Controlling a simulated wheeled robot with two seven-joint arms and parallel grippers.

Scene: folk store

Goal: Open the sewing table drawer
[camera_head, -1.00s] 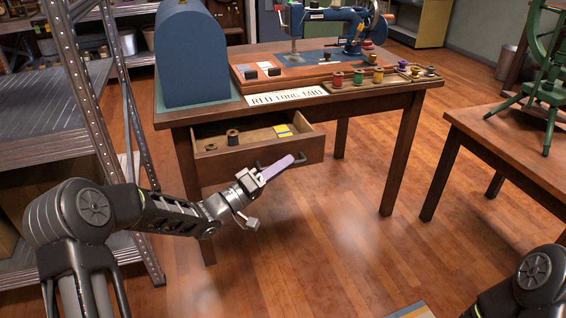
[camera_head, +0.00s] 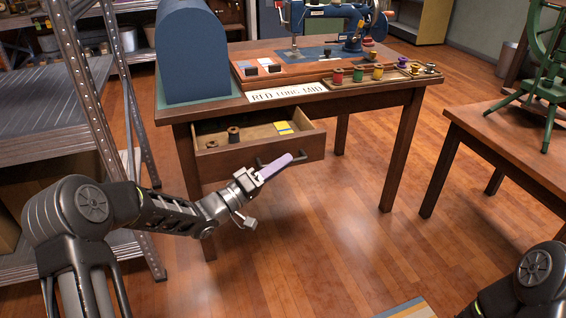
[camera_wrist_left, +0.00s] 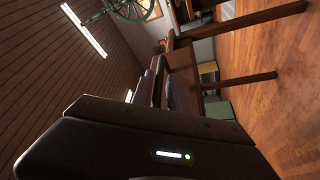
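The wooden sewing table (camera_head: 370,103) stands in the middle of the head view. Its drawer (camera_head: 232,158) is pulled out, with the open inside showing. Two dark spools (camera_head: 234,135) and a yellow and blue item (camera_head: 287,128) lie in it. A dark bar handle (camera_head: 301,159) sits on the drawer front. My left gripper (camera_head: 275,167) is at this handle, its pale purple finger lying across it. The second finger is hidden, so its grip on the handle is unclear. The left wrist view is mostly filled by a dark body. My right gripper is out of view.
A blue sewing machine (camera_head: 335,22), a blue domed cover (camera_head: 192,55) and a tray of thread spools (camera_head: 378,80) stand on the table. A metal shelf (camera_head: 85,100) is close on the left. Another table (camera_head: 520,145) is at right.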

